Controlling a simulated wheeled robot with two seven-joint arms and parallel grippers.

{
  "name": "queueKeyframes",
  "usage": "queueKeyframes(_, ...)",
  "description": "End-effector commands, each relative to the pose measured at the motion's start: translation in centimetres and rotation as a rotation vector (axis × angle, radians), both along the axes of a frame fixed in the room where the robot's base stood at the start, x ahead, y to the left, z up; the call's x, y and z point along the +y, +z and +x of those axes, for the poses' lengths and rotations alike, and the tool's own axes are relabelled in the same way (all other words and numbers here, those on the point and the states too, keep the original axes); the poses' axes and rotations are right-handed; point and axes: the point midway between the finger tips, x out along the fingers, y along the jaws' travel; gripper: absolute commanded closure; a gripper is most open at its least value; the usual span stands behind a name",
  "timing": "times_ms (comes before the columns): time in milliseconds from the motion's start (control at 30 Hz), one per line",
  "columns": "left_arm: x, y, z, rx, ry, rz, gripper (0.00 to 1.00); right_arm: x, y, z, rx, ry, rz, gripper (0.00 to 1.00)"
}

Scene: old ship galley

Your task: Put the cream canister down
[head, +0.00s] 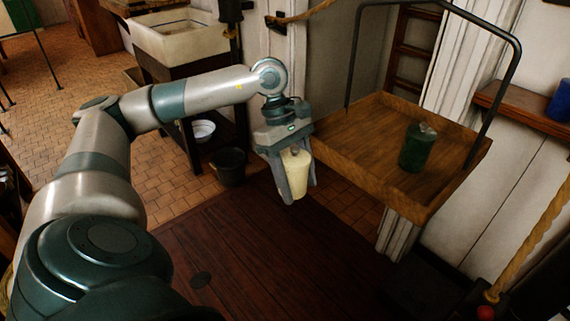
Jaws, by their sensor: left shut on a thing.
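The cream canister (296,174) is a pale, roughly cylindrical thing. It hangs upright between the fingers of my left gripper (298,188), which is shut on it and covers part of its sides and top. The gripper points down, and the canister appears to be in the air, just left of a wooden tray with raised edges (345,140). My right gripper is not in view.
A dark green canister (416,148) stands on the tray's right part; the tray's left and middle are clear. A dark metal frame (517,70) arches over the tray. A black bucket (230,168), a white bowl (203,130) and a white sink (180,38) are at the back left.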

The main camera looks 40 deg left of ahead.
Motion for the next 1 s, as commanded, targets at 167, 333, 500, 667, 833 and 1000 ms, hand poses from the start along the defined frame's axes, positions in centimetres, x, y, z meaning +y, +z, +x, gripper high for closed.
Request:
queueKeyframes(167, -4.8, -2.1, 0.2, -0.012, -0.349, -0.013, 0.81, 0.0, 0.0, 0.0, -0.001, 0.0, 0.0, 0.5)
queueKeyframes(333, -9.9, -3.8, -0.1, -0.027, -0.777, -0.022, 0.81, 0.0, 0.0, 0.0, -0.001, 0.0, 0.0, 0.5)
queueKeyframes(500, -13.8, -4.7, -0.5, -0.031, -1.177, -0.025, 0.81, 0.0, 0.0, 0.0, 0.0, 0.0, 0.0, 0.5)
queueKeyframes(667, -16.0, -5.0, -0.8, -0.023, -1.439, -0.026, 0.81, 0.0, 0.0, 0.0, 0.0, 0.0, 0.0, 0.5)
queueKeyframes(833, -16.9, -5.1, -1.0, -0.014, -1.569, -0.028, 0.81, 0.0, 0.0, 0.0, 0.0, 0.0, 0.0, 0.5)
queueKeyframes(1000, -16.9, -5.1, -1.0, -0.011, -1.588, -0.029, 0.81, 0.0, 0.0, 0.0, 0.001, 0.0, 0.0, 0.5)
